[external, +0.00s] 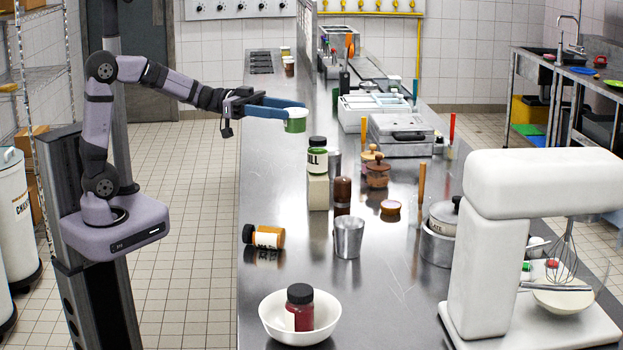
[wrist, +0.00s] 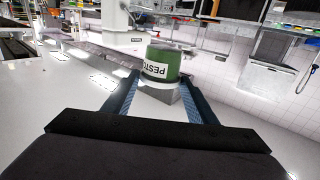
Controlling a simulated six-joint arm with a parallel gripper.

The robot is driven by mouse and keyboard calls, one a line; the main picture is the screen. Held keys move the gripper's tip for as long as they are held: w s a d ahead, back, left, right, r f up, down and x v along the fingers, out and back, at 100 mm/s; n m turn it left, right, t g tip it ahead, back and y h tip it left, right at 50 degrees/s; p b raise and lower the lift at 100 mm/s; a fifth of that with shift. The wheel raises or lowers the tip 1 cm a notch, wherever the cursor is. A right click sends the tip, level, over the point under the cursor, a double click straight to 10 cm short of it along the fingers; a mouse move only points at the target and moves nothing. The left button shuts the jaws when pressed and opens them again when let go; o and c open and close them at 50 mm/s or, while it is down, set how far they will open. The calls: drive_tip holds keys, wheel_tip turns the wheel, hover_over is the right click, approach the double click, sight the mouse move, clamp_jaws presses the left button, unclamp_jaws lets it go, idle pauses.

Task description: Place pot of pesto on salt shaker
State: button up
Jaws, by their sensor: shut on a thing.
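The pot of pesto (external: 296,125) is a small green tub with a pale rim. My gripper (external: 297,108) is shut on it and holds it in the air over the left side of the steel counter. In the wrist view the pot (wrist: 162,66) sits between the blue fingers of my gripper (wrist: 158,88), with its label upside down in the picture. No thing is clearly readable as the salt shaker. A dark brown cylinder (external: 342,191) stands on the counter to the lower right of the pot, but I cannot tell whether it is the shaker.
A dill jar (external: 317,158) stands on a cream block (external: 318,192) close to the pot's lower right. A metal cup (external: 348,238), a lying orange jar (external: 265,237) and a white bowl (external: 275,323) with a red jar (external: 300,307) are nearer. A mixer (external: 485,240) stands right.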

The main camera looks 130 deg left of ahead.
drive_tip(key=s+a+n+g+y+p, duration=0.1)
drive_tip(key=s+a+n+g+y, duration=0.25)
drive_tip(key=a, duration=0.65)
drive_tip(key=s+a+n+g+y+p, duration=0.1)
drive_tip(key=s+a+n+g+y, duration=0.2)
drive_tip(key=a, duration=0.7)
drive_tip(key=s+a+n+g+y, duration=0.25)
drive_tip(key=s+a+y, duration=0.25)
drive_tip(key=a, duration=0.5)
drive_tip(key=shift+t, duration=0.6)
drive_tip(key=shift+d+f+p, duration=0.15)
drive_tip(key=shift+f+p, duration=0.4)
drive_tip(key=shift+f, duration=3.35)
drive_tip(key=shift+d+f+p, duration=0.15)
drive_tip(key=shift+f+p, duration=0.4)
drive_tip(key=shift+f, duration=3.3)
drive_tip(key=shift+f, duration=0.2)
drive_tip(key=o, duration=1.1)
drive_tip(key=shift+r, duration=0.1)
